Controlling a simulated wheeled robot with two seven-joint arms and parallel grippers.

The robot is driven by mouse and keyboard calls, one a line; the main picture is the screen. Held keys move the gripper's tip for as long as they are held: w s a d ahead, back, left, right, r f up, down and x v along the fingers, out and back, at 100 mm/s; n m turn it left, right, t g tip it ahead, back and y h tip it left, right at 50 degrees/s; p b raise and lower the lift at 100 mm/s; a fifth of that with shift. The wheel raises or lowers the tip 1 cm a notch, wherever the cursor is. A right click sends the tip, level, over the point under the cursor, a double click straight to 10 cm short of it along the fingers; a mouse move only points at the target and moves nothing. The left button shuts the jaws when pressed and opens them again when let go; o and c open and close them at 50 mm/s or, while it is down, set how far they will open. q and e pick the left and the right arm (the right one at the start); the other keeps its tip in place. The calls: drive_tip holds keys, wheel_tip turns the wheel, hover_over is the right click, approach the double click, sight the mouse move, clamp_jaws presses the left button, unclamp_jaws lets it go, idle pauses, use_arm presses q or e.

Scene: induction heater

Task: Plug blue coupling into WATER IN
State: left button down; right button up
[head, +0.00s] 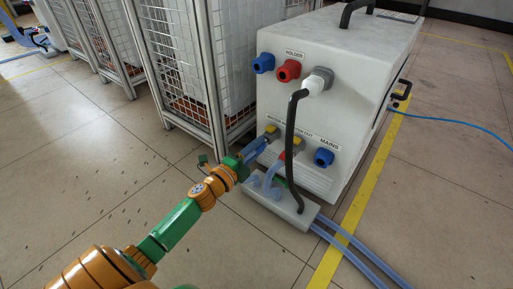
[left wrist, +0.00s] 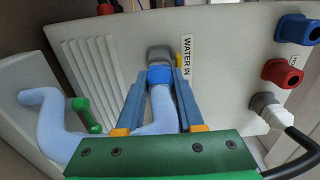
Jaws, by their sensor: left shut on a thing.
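The heater is a white box (head: 310,115) with a row of ports low on its front. The blue coupling (left wrist: 160,74), on a pale blue hose (left wrist: 163,108), lies directly against the grey WATER IN port (left wrist: 158,55), in line with it. I cannot tell how deep it sits. The WATER IN label (left wrist: 188,58) is beside the port. My left gripper (left wrist: 161,80) is shut on the coupling, one blue finger on each side. In the head view the left gripper (head: 257,148) is at the left lower port and mostly hides the coupling. My right gripper is not in view.
A red coupling (head: 286,154) is at the neighbouring port. A blue MAINS connector (head: 324,157) is further right. A black cable (head: 289,140) hangs down the front to a white block (head: 300,218) on the floor. Wire-mesh cages (head: 190,70) stand close on the left.

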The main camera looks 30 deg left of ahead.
use_arm(q)
drive_tip(key=shift+w, duration=0.5)
drive_tip(key=shift+c, duration=2.3)
unclamp_jaws()
